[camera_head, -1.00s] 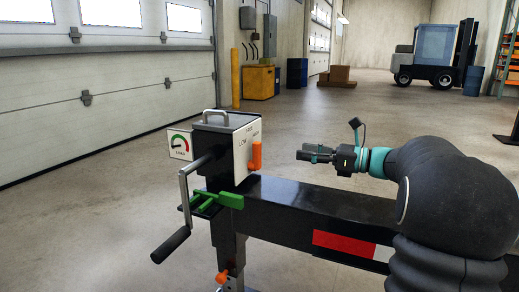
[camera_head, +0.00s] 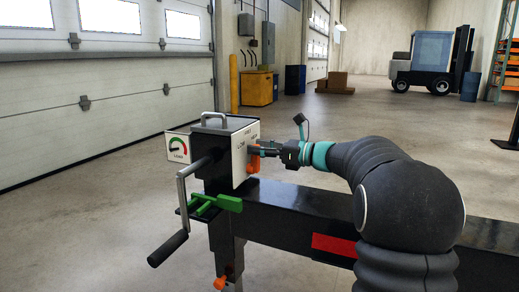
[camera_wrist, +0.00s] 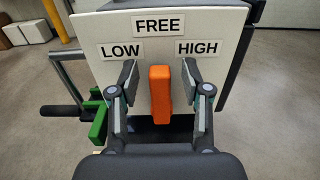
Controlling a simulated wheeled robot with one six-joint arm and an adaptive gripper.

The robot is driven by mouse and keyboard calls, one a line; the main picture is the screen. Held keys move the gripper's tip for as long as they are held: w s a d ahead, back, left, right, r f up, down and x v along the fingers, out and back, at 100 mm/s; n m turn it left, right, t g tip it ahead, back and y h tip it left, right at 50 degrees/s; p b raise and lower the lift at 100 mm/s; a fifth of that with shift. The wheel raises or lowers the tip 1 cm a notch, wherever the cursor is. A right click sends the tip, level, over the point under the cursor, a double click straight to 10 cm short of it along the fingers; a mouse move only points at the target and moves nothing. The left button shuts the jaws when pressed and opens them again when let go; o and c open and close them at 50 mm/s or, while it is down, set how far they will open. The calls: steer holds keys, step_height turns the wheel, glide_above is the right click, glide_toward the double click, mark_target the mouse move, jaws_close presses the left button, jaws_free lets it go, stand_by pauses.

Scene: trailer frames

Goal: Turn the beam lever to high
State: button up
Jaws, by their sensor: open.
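The orange beam lever (camera_wrist: 160,95) stands upright on the white face plate (camera_wrist: 110,25), below the FREE label (camera_wrist: 159,26). The LOW label (camera_wrist: 121,51) is to its left and the HIGH label (camera_wrist: 198,48) to its right. My gripper (camera_wrist: 160,80) is open, one finger on each side of the lever, with visible gaps to both fingers in the wrist view. In the head view my gripper (camera_head: 264,150) is at the plate, and the orange lever (camera_head: 254,160) shows partly beside it.
A black crank handle (camera_head: 168,248) and green lever (camera_head: 215,203) are on the near side of the box. A gauge (camera_head: 177,147) is on its left. The black beam (camera_head: 300,205) runs right beneath my arm. Open floor surrounds it.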

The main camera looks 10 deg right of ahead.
steer(key=shift+w+a, duration=0.1)
jaws_close()
